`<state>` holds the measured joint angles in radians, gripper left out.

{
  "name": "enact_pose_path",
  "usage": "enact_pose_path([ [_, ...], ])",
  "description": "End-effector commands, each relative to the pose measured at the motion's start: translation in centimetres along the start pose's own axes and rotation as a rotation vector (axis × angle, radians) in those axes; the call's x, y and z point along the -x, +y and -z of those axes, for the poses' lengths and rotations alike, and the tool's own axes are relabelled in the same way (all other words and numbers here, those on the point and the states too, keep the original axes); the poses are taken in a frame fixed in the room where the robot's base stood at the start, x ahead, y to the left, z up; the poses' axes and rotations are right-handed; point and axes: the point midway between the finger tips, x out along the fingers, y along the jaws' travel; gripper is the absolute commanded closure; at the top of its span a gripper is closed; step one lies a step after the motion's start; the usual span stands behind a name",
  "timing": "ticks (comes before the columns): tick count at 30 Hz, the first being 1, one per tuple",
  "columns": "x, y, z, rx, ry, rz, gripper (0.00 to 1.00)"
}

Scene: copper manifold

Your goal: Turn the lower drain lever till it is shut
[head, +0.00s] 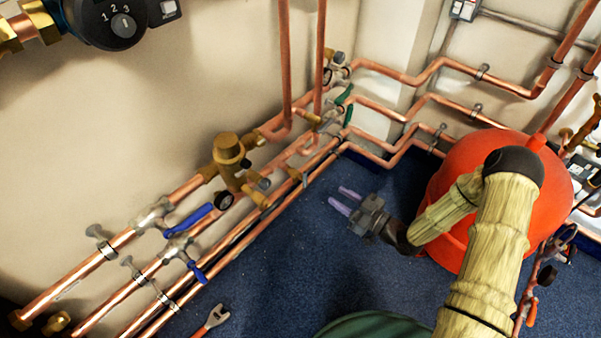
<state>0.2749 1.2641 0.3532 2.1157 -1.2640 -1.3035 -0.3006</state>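Two blue levers sit on the copper pipes at left in the head view. The upper blue lever (188,220) lies along its pipe. The lower blue lever (197,271) hangs from a valve on the pipe below and points down to the right. Two green levers, an upper one (344,95) and a lower one (348,115), sit at the corner. I cannot tell which lever is the drain lever. My gripper (344,199) has two purple fingers spread apart with nothing between them. It is over the blue floor, right of the pipes and apart from every lever.
A red round vessel (460,225) stands right of my gripper, partly behind my arm. A brass valve body (229,155) juts from the pipes. A wrench (214,318) lies at the bottom, beside a green rounded object (365,326). Blue floor (290,260) is clear between.

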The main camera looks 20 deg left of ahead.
Motion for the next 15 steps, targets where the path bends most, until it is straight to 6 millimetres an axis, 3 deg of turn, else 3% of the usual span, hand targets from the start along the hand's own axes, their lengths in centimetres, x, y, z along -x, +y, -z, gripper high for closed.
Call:
enact_pose_path([
  [15,-9.2,-0.1,-0.3,0.002,0.002,0.003,0.66],
])
